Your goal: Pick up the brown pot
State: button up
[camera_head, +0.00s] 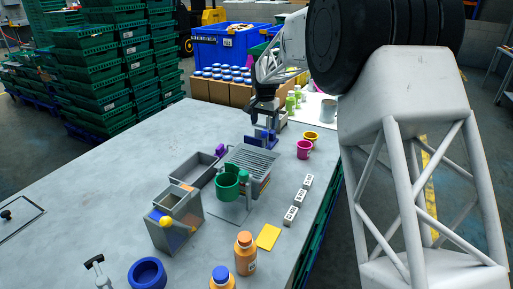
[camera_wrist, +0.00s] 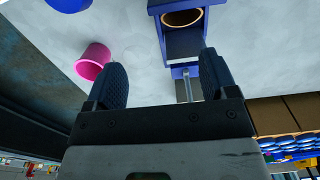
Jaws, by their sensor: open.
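I cannot pick out a clearly brown pot in either view. My gripper (camera_head: 263,122) is in the middle of the head view, pointing down above the far part of the table, over a dark blue device (camera_head: 262,138). In the wrist view my gripper (camera_wrist: 165,72) has its two dark fingers spread apart with nothing held between them.
A grey machine (camera_head: 250,158), an open grey tray (camera_head: 185,171), white labelled blocks (camera_head: 291,216) and an orange bottle (camera_head: 245,254) are nearer. The table's left part is mostly clear.

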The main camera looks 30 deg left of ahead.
jog(key=a, duration=0.1)
jog(key=a+f, duration=0.1)
jog(key=a, duration=0.1)
jog(key=shift+w+f, duration=0.1)
jog(key=shift+f, duration=0.25)
jog(key=shift+f, duration=0.15)
jog(key=shift+f, duration=1.2)
jog(key=shift+f, duration=0.1)
jog(key=shift+f, duration=2.45)
jog(key=c, duration=1.1)
